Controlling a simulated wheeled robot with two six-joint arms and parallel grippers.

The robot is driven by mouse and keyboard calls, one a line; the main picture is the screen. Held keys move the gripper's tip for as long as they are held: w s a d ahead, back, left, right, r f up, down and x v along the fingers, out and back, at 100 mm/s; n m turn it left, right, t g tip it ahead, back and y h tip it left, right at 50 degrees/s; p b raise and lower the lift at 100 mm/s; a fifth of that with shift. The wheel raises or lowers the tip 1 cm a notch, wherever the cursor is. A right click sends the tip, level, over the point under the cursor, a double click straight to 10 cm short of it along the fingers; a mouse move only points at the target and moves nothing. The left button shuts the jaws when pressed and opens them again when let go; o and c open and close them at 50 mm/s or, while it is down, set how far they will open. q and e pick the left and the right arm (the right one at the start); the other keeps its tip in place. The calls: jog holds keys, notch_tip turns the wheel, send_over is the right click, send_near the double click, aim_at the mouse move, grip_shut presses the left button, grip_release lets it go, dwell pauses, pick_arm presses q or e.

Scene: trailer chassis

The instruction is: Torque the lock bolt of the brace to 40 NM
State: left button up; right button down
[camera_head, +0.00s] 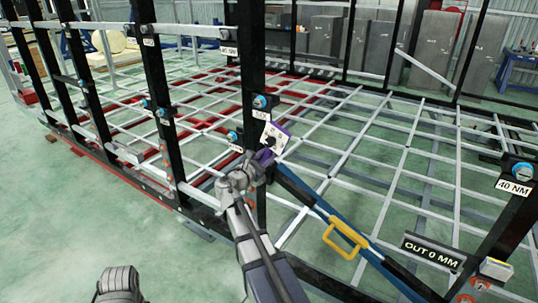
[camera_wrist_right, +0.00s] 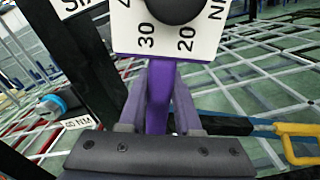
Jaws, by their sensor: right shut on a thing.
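My right gripper (camera_head: 262,158) is shut on a purple torque tool (camera_head: 270,153) with a white dial plate (camera_head: 278,136), beside the middle black post. In the right wrist view the purple handle (camera_wrist_right: 160,92) is between the jaws. The brace (camera_head: 312,205) is a blue bar with a yellow handle (camera_head: 345,239), slanting down to the right. A blue-headed bolt (camera_head: 522,170) sits above a "40 NM" label (camera_head: 514,187) on the right post, well away from the tool.
Another blue bolt (camera_head: 233,136) on the middle post is near my gripper; its label reads 60 NM in the right wrist view (camera_wrist_right: 76,122). A display (camera_head: 431,250) reads OUT 0 MM. Grey crossbars (camera_head: 400,165) fill the chassis; green floor shows at lower left.

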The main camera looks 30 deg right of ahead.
dwell(0.4)
jog(key=shift+s+d+f+m+b, duration=0.2)
jog(key=shift+s+f+m+b, duration=0.1)
jog(key=shift+s+m, duration=0.15)
jog(key=shift+s+d+f+m+b, duration=0.25)
jog(key=shift+s+m, duration=0.1)
jog(key=shift+s, duration=0.15)
jog(key=shift+s+f, duration=0.1)
jog(key=shift+s, duration=0.05)
jog(key=shift+s+d+f+m+b, duration=0.3)
jog(key=shift+s+f+m+b, duration=0.4)
jog(key=shift+m, duration=0.2)
jog(key=shift+s, duration=0.1)
jog(key=shift+s+d+f+m+b, duration=0.35)
jog(key=shift+s+f+m+b, duration=0.45)
jog(key=shift+m+b, duration=0.15)
